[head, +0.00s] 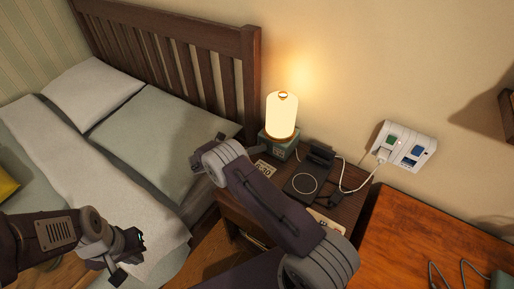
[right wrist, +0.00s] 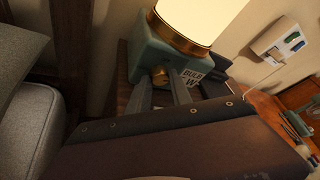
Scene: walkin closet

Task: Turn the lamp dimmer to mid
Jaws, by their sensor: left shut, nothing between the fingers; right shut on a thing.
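The lamp (head: 282,114) glows with a white shade, a brass ring and a teal box base (head: 279,144) on the nightstand. In the right wrist view the teal base (right wrist: 150,52) carries a small brass dimmer knob (right wrist: 160,73) on its front face. My right gripper (right wrist: 161,84) is shut on the dimmer knob, a finger on each side of it. My left gripper (head: 131,256) is shut and empty, low at the left in front of the bed.
A white wall outlet (head: 407,147) is to the right. A bed (head: 155,135) stands at left, a wooden desk (head: 425,235) at right.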

